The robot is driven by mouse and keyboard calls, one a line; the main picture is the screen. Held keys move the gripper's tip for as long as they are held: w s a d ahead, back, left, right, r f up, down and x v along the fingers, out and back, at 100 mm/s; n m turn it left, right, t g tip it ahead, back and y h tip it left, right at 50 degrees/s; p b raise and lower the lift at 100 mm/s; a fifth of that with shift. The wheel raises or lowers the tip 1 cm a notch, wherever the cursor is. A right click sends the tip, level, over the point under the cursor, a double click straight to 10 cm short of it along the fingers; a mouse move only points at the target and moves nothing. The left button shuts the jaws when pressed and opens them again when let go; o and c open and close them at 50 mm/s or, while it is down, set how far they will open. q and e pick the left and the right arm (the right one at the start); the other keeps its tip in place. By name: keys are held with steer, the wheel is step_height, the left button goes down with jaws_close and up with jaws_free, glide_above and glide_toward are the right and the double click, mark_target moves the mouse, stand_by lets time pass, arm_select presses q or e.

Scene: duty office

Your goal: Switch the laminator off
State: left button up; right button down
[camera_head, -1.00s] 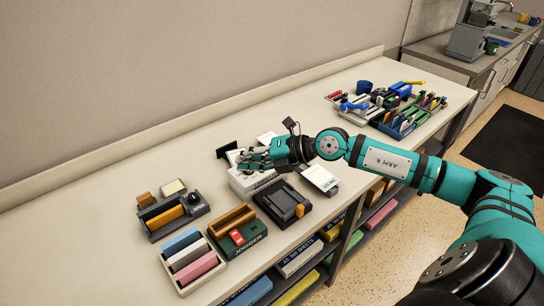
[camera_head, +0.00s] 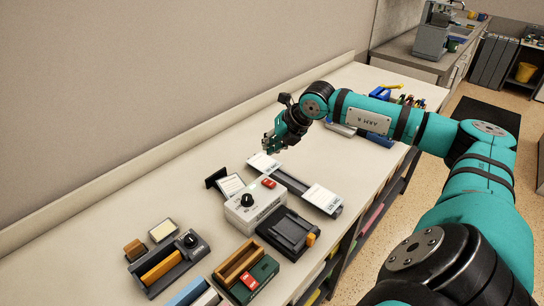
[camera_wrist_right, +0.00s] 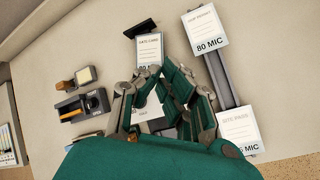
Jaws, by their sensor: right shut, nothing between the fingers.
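The laminator, a white box (camera_head: 243,217) with a black dial (camera_head: 246,200) and a red switch (camera_head: 268,183) on top, stands on the counter in the middle of the head view. In the right wrist view my fingers hide most of it; a white part (camera_wrist_right: 150,113) shows. Which way the switch is set is too small to tell. My right gripper (camera_head: 268,147) is shut and empty, pointing down above and behind the laminator, apart from it. It also shows in the right wrist view (camera_wrist_right: 178,75). My left gripper is not in view.
A long dark tray with white cards (camera_head: 322,197) lies right of the laminator, and a card stand (camera_head: 230,186) behind it.

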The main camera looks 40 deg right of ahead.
steer(key=b, duration=0.2)
glide_above(272, 181)
step_height(272, 181, down, 6)
steer(key=shift+w+r, duration=0.15)
steer(key=shift+r, duration=0.05)
step_height(272, 181, down, 3)
steer(key=b, duration=0.2)
steer(key=shift+b, duration=0.4)
steer(key=shift+s+f+b, duration=0.2)
steer(key=shift+s+b, duration=0.05)
steer(key=shift+b, duration=0.05)
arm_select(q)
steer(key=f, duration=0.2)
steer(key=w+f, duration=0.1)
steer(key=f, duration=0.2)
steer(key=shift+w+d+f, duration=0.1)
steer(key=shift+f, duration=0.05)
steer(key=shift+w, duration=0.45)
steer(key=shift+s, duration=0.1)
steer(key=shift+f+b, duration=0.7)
arm_select(e)
steer(key=shift+s+f, duration=0.1)
steer(key=shift+f, duration=0.3)
